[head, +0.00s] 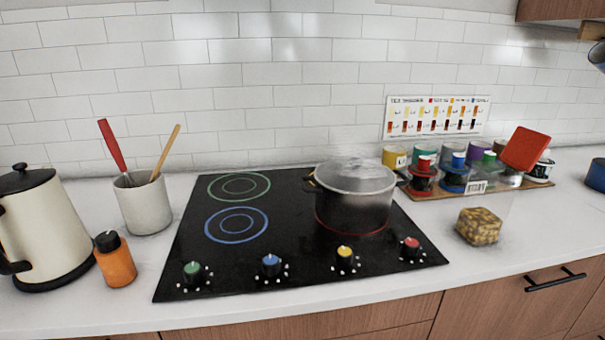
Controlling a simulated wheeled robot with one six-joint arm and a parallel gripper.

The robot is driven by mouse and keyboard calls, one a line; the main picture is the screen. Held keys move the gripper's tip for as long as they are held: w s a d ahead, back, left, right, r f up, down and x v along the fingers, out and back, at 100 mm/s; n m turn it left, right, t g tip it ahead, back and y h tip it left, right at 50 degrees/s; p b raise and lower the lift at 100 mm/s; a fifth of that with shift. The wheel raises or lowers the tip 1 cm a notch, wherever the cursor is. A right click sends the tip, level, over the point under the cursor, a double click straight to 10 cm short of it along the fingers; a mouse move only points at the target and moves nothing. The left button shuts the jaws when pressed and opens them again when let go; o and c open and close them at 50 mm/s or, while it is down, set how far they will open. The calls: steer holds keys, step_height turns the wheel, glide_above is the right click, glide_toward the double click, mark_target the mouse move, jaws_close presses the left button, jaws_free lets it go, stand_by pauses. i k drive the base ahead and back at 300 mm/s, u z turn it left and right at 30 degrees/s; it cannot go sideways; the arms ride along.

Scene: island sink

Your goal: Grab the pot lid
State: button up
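The pot lid (355,175) is a pale, see-through disc with a small knob at its top centre. It sits on a dark metal pot (354,211), which it appears to cover. The pot stands on the right part of the black cooktop (285,268), over a red-ringed burner. A dark side handle shows at the pot's left rim. My gripper is not in the head view.
A cream kettle (32,228), an orange bottle (115,261) and a utensil crock (146,205) stand left. Several coloured jars (453,176) on a tray and a woven-looking block (479,226) stand right. Several knobs (271,263) line the cooktop's front.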

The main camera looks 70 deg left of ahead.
mark_target(324, 174)
steer(key=u, duration=1.85)
steer(key=k, duration=0.45)
steer(key=z, duration=0.8)
steer(key=i, duration=0.8)
steer(key=u, duration=0.6)
